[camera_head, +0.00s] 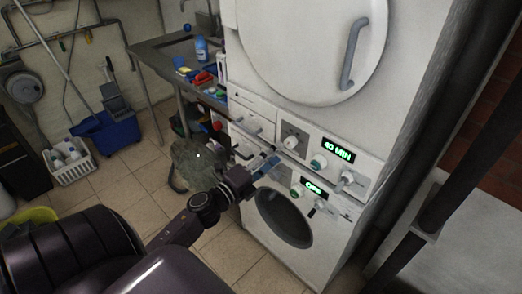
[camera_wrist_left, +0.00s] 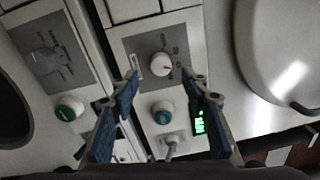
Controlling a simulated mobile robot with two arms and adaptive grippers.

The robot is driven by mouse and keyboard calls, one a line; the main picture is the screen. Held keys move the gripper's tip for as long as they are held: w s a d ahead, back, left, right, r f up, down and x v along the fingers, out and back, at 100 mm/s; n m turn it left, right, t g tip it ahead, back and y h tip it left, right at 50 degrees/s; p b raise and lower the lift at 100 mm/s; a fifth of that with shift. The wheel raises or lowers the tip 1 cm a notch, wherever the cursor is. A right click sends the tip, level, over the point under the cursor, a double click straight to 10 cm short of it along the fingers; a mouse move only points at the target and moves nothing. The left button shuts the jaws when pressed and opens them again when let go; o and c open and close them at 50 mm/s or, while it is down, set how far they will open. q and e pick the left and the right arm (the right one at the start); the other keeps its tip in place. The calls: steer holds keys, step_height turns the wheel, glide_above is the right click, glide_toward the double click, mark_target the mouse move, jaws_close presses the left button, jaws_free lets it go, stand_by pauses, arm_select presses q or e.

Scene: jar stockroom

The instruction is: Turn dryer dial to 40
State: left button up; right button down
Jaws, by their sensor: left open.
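The white dryer (camera_head: 255,40) with a big round door stands above the washer (camera_head: 262,228). Its dial (camera_head: 291,142) is a white knob on a grey panel; in the left wrist view the dial (camera_wrist_left: 161,66) has a red mark pointing to the right. The dryer display (camera_head: 338,150) reads 40 MIN in green. My left gripper (camera_head: 268,165) is in front of the control panels. In the left wrist view, the open gripper (camera_wrist_left: 160,82) has its blue fingers either side of the dial's line, apart from it and empty. My right gripper is not seen.
A green-faced knob (camera_head: 319,162) sits beside the display. The washer's lit display (camera_head: 313,188) lies just below. A metal table (camera_head: 160,55) with bottles stands behind on the left. A blue bucket (camera_head: 108,133) and white basket (camera_head: 70,164) are on the tiled floor.

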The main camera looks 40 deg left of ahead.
arm_select(q)
steer(key=s, duration=0.6)
steer(key=shift+s+a+f, duration=0.15)
steer(key=shift+s+a, duration=0.1)
steer(key=shift+s, duration=0.1)
